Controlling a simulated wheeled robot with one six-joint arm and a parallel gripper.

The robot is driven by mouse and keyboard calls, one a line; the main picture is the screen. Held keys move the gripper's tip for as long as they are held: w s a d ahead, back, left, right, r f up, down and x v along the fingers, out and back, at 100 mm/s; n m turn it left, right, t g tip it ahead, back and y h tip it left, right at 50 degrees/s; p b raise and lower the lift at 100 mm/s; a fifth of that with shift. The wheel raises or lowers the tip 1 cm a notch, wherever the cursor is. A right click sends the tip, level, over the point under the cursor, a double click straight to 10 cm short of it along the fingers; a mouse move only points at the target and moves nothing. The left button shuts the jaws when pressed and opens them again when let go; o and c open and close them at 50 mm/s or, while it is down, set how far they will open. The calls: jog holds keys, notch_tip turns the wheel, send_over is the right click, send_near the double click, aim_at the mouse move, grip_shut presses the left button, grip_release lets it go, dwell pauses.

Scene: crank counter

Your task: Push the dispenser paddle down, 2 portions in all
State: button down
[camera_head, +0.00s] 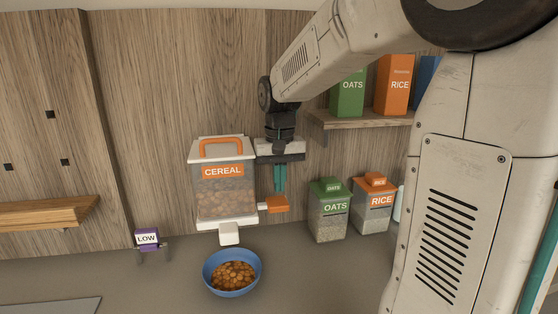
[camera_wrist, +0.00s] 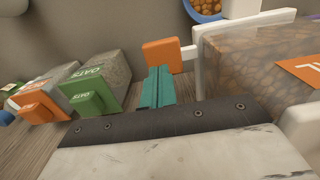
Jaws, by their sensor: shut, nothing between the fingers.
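The cereal dispenser (camera_head: 224,186) is a clear box on the wall with an orange handle on its lid and a white spout (camera_head: 229,233) below. Its orange paddle (camera_head: 278,203) sticks out at the lower right on a white arm. A blue bowl (camera_head: 231,273) under the spout holds brown cereal pieces. My gripper (camera_head: 279,190) is shut and empty, pointing down with its teal fingertips just above or at the paddle. In the wrist view, the fingertips (camera_wrist: 158,88) are beside the orange paddle (camera_wrist: 163,55); I cannot tell whether they touch it.
Oats (camera_head: 329,210) and rice (camera_head: 371,205) containers stand on the counter to the right. A shelf (camera_head: 365,121) above them holds green, orange and blue boxes. A purple LOW sign (camera_head: 147,239) stands at the left. The counter left of the bowl is mostly clear.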

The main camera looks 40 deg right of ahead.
aim_at(280, 201)
jog(key=shift+f, duration=1.4)
jog(key=shift+f, duration=0.1)
jog(key=shift+s+f, duration=0.1)
jog(key=shift+f, duration=1.05)
jog(key=shift+r, duration=0.1)
notch_tip(280, 201, up, 14)
jog(key=shift+a+r, duration=0.1)
